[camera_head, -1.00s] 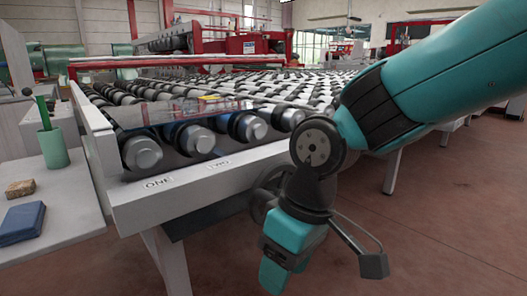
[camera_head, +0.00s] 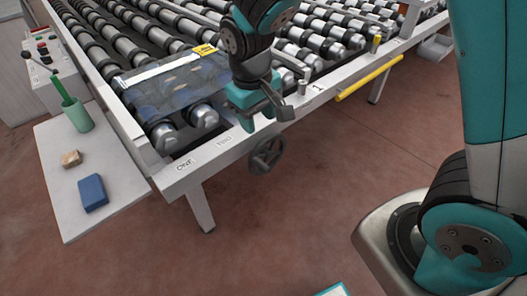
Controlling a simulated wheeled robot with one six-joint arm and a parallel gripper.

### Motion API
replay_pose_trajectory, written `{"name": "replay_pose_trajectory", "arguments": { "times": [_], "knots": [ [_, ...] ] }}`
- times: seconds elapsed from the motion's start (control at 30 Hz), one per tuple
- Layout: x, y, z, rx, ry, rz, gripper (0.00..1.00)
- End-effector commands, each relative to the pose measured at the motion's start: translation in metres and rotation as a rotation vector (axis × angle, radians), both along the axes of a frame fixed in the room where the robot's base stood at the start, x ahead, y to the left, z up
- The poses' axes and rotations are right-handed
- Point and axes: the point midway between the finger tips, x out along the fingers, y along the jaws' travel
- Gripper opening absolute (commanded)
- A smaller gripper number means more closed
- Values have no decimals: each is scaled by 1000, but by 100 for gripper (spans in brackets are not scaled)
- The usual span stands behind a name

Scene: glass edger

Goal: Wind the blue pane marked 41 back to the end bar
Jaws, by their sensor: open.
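A see-through bluish pane (camera_head: 172,84) lies flat on the rollers at the near left corner of the roller table. It has a pale strip along its far side and a yellow tag (camera_head: 205,50) at its far right corner; I cannot read the tag. My gripper (camera_head: 264,108) is open, above the table's front rail, just right of the pane. A dark handwheel (camera_head: 267,155) sits below it on the front of the frame. I cannot tell for sure which part is the end bar.
Labels ONE (camera_head: 185,165) and TWO (camera_head: 224,140) mark the front rail. A yellow bar (camera_head: 370,77) sticks out at the right. A side table (camera_head: 125,183) at the left holds a green cup (camera_head: 76,115), a blue block (camera_head: 93,193) and a tan block (camera_head: 71,158). The floor in front is clear.

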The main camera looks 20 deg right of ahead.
Motion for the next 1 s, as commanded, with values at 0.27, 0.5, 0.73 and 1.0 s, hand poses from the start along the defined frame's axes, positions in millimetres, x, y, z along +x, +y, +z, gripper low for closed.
{"name": "replay_pose_trajectory", "arguments": {
  "times": [0.27, 0.5, 0.73, 1.0],
  "knots": [
    [0, -5, -49, -3, 6, -1, 48],
    [2, -10, -105, -1, 7, -1, 48],
    [3, -14, -148, 0, 4, 0, 48],
    [5, -16, -170, 1, 0, -1, 48]
  ]
}}
